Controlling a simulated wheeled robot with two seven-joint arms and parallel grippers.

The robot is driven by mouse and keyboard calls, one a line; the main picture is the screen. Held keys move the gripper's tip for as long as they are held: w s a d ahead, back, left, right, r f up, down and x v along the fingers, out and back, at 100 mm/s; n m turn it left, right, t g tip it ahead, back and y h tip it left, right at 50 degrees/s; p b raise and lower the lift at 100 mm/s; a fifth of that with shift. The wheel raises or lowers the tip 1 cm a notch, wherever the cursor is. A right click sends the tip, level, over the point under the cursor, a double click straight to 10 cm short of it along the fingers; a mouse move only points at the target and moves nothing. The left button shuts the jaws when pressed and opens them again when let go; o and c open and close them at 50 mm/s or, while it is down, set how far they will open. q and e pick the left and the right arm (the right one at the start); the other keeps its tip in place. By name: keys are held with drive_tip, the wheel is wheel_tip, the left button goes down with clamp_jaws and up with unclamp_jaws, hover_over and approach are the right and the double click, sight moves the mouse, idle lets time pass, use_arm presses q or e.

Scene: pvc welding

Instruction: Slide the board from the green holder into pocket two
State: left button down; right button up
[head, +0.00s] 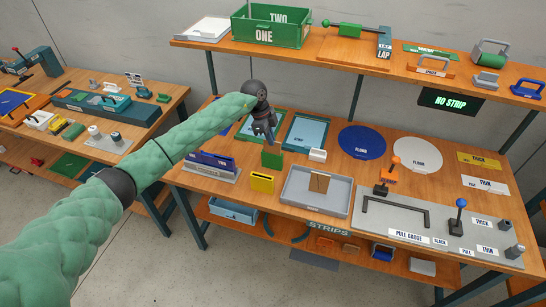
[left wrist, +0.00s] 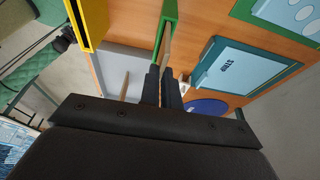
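The small green holder (head: 271,159) stands on the middle of the bench, behind the grey tray. My left gripper (head: 266,137) points down just above it. In the left wrist view the holder (left wrist: 170,12) is a green channel, with the tan edge of the board (left wrist: 166,45) showing between it and my fingertips (left wrist: 163,84). The fingers are close together, with the tan board in the narrow gap. A green crate on the upper shelf has walls marked TWO (head: 279,17) and ONE (head: 264,37). A blue-fronted rack (head: 212,162) stands left of the holder, its lettering too small to read surely.
The grey tray (head: 300,203) holds a tan piece (head: 318,183). A yellow slotted block (head: 262,182) stands close left of it. The NO STRIP sign (head: 450,101) hangs under the shelf.

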use_arm(q)
drive_tip(key=shift+r+p, duration=1.55)
drive_tip(key=shift+r, duration=1.9)
drive_tip(key=shift+w, duration=0.1)
